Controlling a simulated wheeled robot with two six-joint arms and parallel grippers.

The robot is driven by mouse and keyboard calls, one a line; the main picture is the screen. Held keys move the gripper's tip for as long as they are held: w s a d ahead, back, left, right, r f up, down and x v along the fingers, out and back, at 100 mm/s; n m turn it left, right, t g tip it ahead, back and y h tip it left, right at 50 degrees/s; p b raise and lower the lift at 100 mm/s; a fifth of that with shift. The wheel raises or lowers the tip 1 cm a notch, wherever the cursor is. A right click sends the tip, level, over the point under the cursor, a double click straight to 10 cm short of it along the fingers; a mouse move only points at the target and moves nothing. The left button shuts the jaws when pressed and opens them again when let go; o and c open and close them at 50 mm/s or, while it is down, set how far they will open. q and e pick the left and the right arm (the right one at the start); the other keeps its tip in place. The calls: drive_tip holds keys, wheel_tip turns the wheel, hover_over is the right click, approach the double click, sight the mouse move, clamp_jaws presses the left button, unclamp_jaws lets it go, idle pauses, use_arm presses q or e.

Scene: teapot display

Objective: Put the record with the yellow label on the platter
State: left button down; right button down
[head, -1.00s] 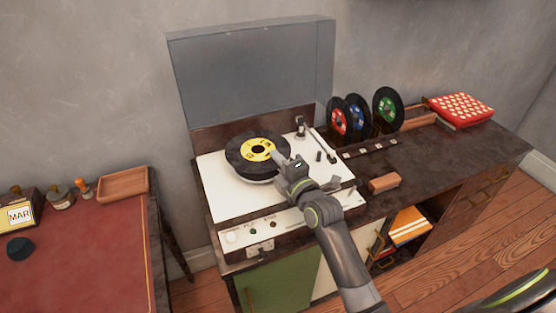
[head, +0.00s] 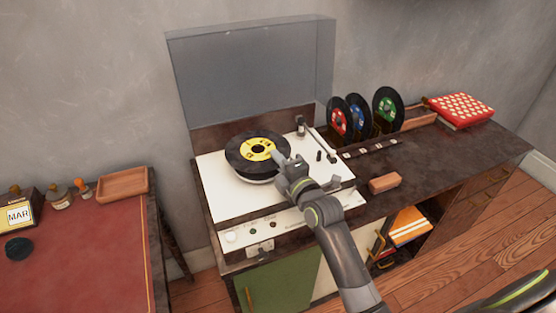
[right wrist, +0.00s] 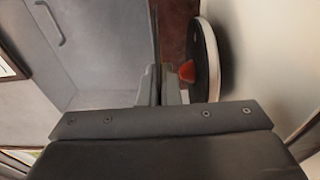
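My left gripper is not in view.
The turntable's clear lid (head: 250,75) is raised behind. The tonearm (head: 312,134) stands at the platter's right. Red, blue and green-labelled records (head: 388,108) stand in a rack farther right. A small wooden block (head: 384,183) lies on the cabinet top. A red desk (head: 85,250) is at left.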

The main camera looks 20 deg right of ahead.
idle(0.6)
drive_tip(key=c, duration=1.6)
unclamp_jaws()
drive_tip(key=shift+o, duration=0.2)
drive_tip(key=shift+s, duration=0.1)
drive_tip(key=s+d+b, duration=0.3)
drive_tip(key=s+b, duration=0.1)
drive_tip(key=s, duration=1.3)
